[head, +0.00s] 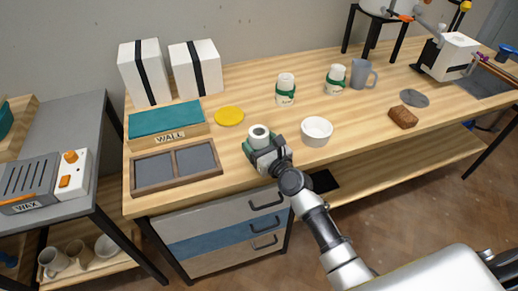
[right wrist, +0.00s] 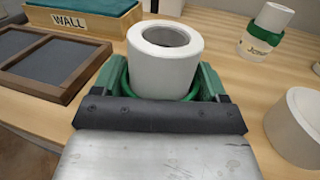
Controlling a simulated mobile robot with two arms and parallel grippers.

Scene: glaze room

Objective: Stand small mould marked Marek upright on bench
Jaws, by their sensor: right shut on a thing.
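My right gripper (head: 262,150) is shut on a small white mould (head: 259,132) with a round hole in its top and a green band low down. In the right wrist view the mould (right wrist: 166,62) stands between the two green fingers of the gripper (right wrist: 163,88), with its hole facing up and about upright. The gripper hides its lower part, so I cannot read a name on it or tell whether its base touches the bench (head: 240,152). Two similar white moulds with green bands, one mid-bench (head: 286,82) and one further right (head: 336,74), stand upright. My left gripper is not in view.
A white bowl (head: 316,131) is close right of the gripper. Left are a dark two-panel frame (head: 137,176), a teal-topped WALL box (head: 195,132) and a yellow disc (head: 229,115). A grey mug (head: 359,73) and brown block (head: 403,117) are further right. Bare wood shows between them.

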